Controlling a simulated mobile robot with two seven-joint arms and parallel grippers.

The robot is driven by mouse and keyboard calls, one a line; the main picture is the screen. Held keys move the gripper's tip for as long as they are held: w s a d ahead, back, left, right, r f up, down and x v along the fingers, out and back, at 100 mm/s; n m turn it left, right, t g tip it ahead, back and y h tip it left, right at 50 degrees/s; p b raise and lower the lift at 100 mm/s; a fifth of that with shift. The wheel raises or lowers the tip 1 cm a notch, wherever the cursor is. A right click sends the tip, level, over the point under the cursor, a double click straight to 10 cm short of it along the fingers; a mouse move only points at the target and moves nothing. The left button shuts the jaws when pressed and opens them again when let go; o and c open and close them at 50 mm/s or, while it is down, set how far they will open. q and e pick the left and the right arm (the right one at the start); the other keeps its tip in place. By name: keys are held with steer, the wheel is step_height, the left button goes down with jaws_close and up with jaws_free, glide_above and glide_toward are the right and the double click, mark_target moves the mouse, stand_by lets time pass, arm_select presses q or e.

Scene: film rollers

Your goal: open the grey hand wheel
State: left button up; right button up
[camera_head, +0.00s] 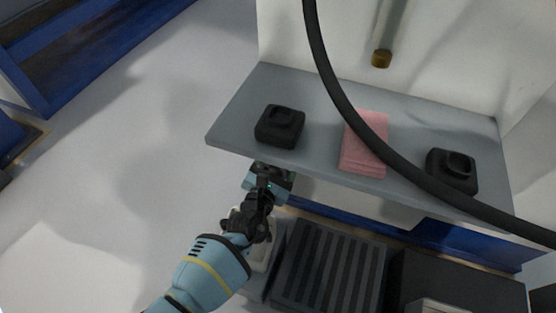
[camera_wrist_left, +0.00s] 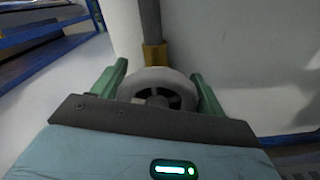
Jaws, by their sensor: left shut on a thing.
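The grey hand wheel (camera_wrist_left: 157,76) shows in the left wrist view as a round rim with dark spokes at its centre. It sits between the two green fingers of my left gripper (camera_wrist_left: 160,88), which is shut on it. A yellow-brown fitting (camera_wrist_left: 155,56) with a dark pipe stands right behind the wheel. In the head view my left gripper (camera_head: 268,176) reaches to the front edge of the grey shelf, and the wheel and fingertips are hidden there. My right gripper is not in view.
The grey shelf (camera_head: 232,112) holds two black holders (camera_head: 280,126) (camera_head: 452,171) and a pink cloth stack (camera_head: 364,143). A black hose (camera_head: 340,95) crosses in front of it. A dark ribbed box (camera_head: 328,270) stands below. The floor to the left is clear.

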arm_select(q)
steer(key=shift+n, duration=0.3)
steer(key=shift+a+f+n+b, duration=0.1)
steer(key=shift+a+n+b, duration=0.05)
steer(key=shift+n+b, duration=0.65)
steer(key=n+b, duration=0.2)
steer(key=n, duration=0.1)
steer(key=shift+w+a, duration=0.1)
steer(key=shift+a, duration=0.05)
steer(key=shift+n+b, duration=0.4)
steer(key=shift+n, duration=0.4)
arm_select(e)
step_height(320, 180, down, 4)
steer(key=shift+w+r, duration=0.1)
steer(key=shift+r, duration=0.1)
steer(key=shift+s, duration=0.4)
arm_select(q)
steer(key=o, duration=1)
steer(key=shift+c, duration=0.2)
steer(key=shift+a, duration=0.1)
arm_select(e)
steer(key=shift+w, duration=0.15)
